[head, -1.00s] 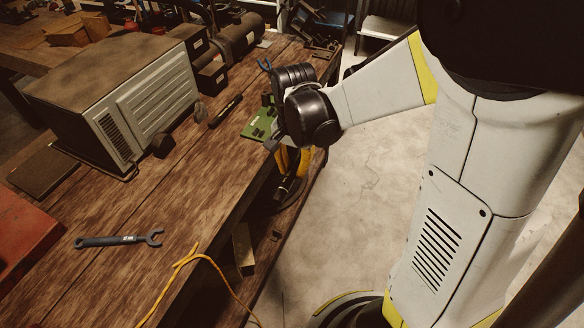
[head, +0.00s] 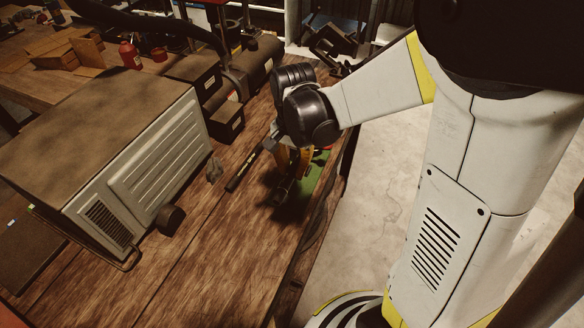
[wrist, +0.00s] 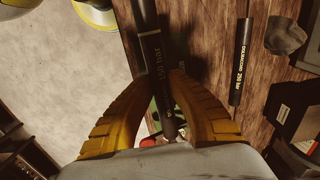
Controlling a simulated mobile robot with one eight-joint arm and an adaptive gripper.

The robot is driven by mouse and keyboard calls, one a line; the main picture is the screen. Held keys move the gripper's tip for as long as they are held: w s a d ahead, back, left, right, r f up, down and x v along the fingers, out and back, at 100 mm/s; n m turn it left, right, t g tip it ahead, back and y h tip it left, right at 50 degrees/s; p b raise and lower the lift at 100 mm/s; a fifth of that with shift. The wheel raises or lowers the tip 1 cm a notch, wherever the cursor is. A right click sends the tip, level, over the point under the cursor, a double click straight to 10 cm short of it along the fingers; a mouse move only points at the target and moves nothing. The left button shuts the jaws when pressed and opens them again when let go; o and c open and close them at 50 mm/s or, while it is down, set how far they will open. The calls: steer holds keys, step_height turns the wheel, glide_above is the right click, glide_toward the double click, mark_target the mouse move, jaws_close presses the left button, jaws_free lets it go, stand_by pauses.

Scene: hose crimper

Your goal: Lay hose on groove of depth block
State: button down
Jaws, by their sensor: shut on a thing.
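My gripper (head: 288,165) is shut on a black hose; its yellow fingers (wrist: 158,82) close around the hose from both sides in the wrist view. The held hose (wrist: 151,55) is dark, with pale lettering ending in "bar", and extends from the fingers toward the top of the wrist view. In the head view the hose (head: 282,190) is a dark shape below the gripper, over the bench edge area. A green board (head: 312,180) lies on the bench just right of the gripper, partly hidden by it. I cannot make out the depth block or its groove.
A second black hose (head: 243,171), marked "250 bar" in the wrist view (wrist: 241,60), lies on the wooden bench (head: 215,235). A large grey machine (head: 150,170) stands to the left. Dark boxes (head: 224,121) stand behind. The bench in front is clear.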

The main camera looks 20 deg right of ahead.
mark_target(293, 196)
steer(key=shift+w, duration=0.2)
steer(key=shift+s+f+b, duration=0.25)
steer(key=shift+f+b, duration=0.3)
steer(key=shift+f, duration=0.1)
step_height(293, 196, down, 6)
steer(key=b, duration=0.5)
steer(key=shift+f, duration=0.25)
steer(key=shift+f+b, duration=0.5)
steer(key=shift+b, duration=0.2)
stand_by(1.2)
steer(key=c, duration=1.3)
jaws_free()
steer(key=shift+c, duration=0.2)
steer(key=shift+r, duration=0.15)
